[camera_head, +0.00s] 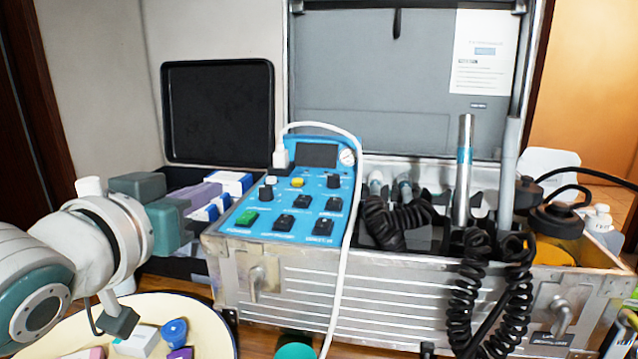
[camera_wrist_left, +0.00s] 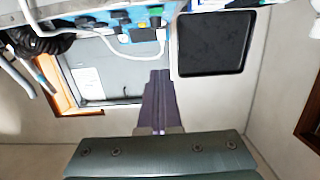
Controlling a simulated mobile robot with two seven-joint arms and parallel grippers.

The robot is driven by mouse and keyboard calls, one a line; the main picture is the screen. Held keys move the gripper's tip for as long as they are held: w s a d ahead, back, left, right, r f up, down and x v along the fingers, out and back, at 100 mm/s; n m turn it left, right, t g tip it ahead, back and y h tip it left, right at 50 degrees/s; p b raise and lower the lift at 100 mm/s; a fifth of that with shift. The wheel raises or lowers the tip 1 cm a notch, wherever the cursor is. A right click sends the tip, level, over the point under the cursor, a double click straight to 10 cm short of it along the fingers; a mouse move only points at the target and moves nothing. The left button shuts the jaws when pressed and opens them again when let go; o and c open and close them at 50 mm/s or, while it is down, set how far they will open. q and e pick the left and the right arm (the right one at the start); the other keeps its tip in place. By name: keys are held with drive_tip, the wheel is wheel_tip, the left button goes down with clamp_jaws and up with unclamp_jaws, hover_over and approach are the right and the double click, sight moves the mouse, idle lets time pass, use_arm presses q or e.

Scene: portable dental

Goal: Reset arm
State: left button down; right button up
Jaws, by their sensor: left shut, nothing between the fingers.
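My left gripper (camera_head: 206,193) reaches in from the left in the head view, in front of the open black case and left of the blue control panel (camera_head: 290,200). In the left wrist view its two fingers (camera_wrist_left: 160,76) lie together, shut, with nothing between them. It holds no object. My right gripper is in neither view.
A metal dental case (camera_head: 290,290) with coiled black cords and handpieces fills the middle and right. A black case lid (camera_head: 218,110) stands behind my left gripper. A round cream tray (camera_head: 205,320) with small items lies below my left arm. A white cable (camera_head: 345,240) hangs over the panel.

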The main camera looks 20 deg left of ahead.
use_arm(q)
drive_tip(key=shift+r, duration=0.1)
drive_tip(key=s+d+r+m+g+h+p, duration=0.1)
drive_tip(key=s+d+r+m+g+p, duration=0.2)
drive_tip(key=s+p, duration=0.45)
drive_tip(key=s+d+r+g+h+p, duration=0.25)
drive_tip(key=s+d+g+p, duration=0.25)
drive_tip(key=s+p, duration=0.25)
drive_tip(key=s+d+r+m+g+p, duration=0.2)
drive_tip(key=s+d+r+g+p, duration=0.15)
drive_tip(key=s+p, duration=0.4)
wheel_tip(320, 180, up, 34)
drive_tip(key=p, duration=3.3)
drive_tip(key=shift+s+a+g+p, duration=0.15)
drive_tip(key=shift+g+p, duration=0.2)
drive_tip(key=shift+p, duration=0.05)
